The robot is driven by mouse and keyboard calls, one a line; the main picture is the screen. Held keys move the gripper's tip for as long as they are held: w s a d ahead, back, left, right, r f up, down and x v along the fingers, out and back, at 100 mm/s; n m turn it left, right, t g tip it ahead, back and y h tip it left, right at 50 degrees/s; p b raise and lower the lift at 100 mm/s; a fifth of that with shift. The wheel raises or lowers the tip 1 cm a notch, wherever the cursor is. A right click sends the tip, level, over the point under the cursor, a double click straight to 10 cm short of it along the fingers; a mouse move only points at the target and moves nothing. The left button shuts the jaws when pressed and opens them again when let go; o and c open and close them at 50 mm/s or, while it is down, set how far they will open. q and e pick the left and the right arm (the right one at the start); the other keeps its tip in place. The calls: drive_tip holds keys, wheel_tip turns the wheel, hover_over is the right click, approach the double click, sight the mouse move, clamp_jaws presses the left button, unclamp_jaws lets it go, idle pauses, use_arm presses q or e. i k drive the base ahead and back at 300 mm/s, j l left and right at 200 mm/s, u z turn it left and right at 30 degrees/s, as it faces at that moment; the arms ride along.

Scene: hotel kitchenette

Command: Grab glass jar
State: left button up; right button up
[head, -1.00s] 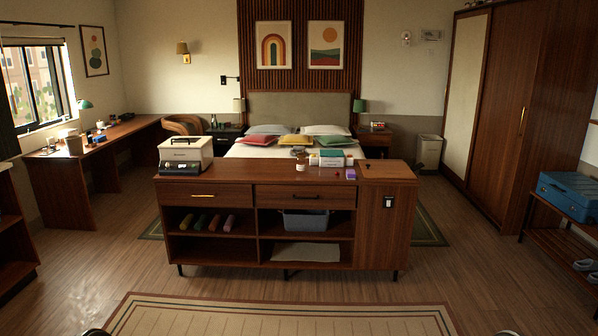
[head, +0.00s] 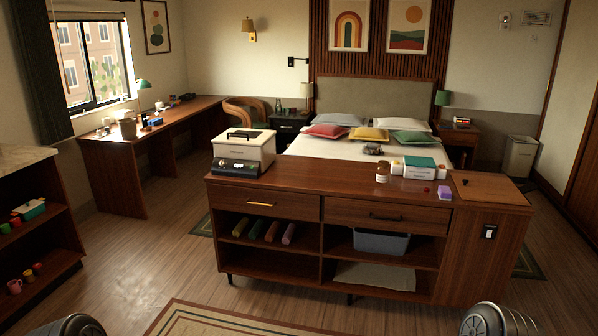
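A small brown glass jar (head: 383,172) with a pale label stands upright on top of the wooden cabinet (head: 320,178) in front of the bed. It is right of the cabinet's middle, just left of some small white boxes. Nothing touches it that I can see. Only rounded dark parts of my arms show at the bottom edge of the head view. Neither of my grippers is in view, so what they hold is hidden.
A white box-shaped appliance (head: 244,148) stands at the cabinet's left end. A green-and-white box (head: 419,167), a purple block (head: 445,192) and a small red item (head: 426,189) are right of the jar. The floor (head: 130,270) left of the cabinet is clear.

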sight(382, 173)
drive_tip(key=i+z, duration=0.1)
drive_tip(key=i, duration=0.75)
drive_tip(key=i+j+z, duration=0.1)
drive_tip(key=i, duration=0.75)
drive_tip(key=i+j+z, duration=0.1)
drive_tip(key=i+z, duration=0.35)
drive_tip(key=i+j+z, duration=0.2)
drive_tip(key=z, duration=0.3)
drive_tip(key=i+j+z, duration=0.2)
drive_tip(key=j+z, duration=0.25)
drive_tip(key=i+j+z, duration=0.2)
drive_tip(key=z, duration=0.25)
drive_tip(key=i+j+z, duration=0.15)
drive_tip(key=j+z, duration=0.3)
drive_tip(key=j, duration=0.2)
drive_tip(key=j+z, duration=0.5)
drive_tip(key=j, duration=0.2)
